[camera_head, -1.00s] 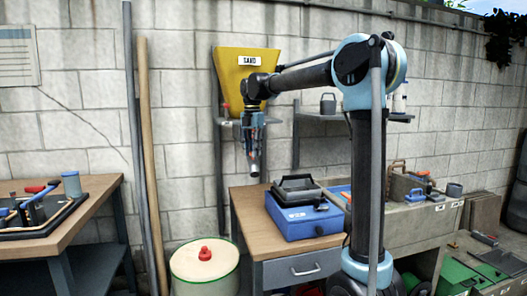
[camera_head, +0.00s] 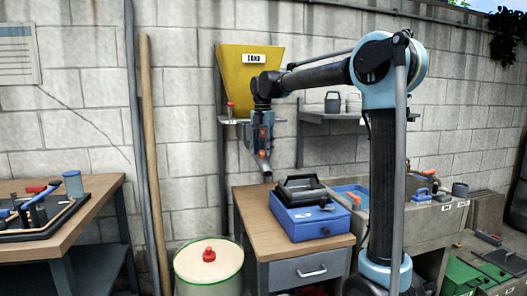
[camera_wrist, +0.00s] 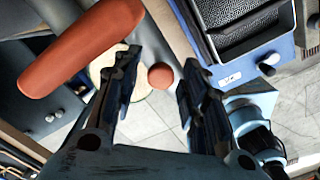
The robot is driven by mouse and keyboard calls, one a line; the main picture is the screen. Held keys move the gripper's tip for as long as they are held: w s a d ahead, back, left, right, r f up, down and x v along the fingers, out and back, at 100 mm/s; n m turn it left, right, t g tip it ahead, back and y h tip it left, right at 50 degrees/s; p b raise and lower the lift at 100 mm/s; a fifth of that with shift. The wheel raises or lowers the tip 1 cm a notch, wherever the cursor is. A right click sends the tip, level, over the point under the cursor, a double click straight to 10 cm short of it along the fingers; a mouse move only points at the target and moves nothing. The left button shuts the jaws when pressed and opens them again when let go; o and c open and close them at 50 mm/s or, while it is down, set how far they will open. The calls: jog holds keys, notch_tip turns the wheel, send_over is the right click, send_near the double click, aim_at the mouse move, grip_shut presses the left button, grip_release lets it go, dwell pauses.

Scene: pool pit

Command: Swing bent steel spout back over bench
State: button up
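A yellow hopper (camera_head: 250,72) labelled for sand hangs on the block wall above the wooden bench (camera_head: 248,208). My gripper (camera_head: 265,160) is just below the hopper's front, above the bench's back left part. A grey tube end (camera_head: 266,173) points down there; I cannot tell whether it is the spout. In the wrist view, my gripper (camera_wrist: 158,92) has its fingers apart. A grey bent tube (camera_wrist: 148,38) shows beyond them, with a round orange knob (camera_wrist: 160,76) between the fingers, not visibly gripped. A thick orange-red handle (camera_wrist: 80,50) lies left of the fingers.
A blue box (camera_head: 308,222) with a black tray stands on the bench, with a sink unit (camera_head: 440,215) to its right. A cream drum (camera_head: 208,268) with a red knob stands left of the bench. Poles (camera_head: 152,160) lean on the wall. A shelf (camera_head: 345,115) is behind my arm.

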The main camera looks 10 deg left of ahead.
jog(key=shift+s+r, duration=0.1)
notch_tip(320, 180, up, 12)
dwell(0.8)
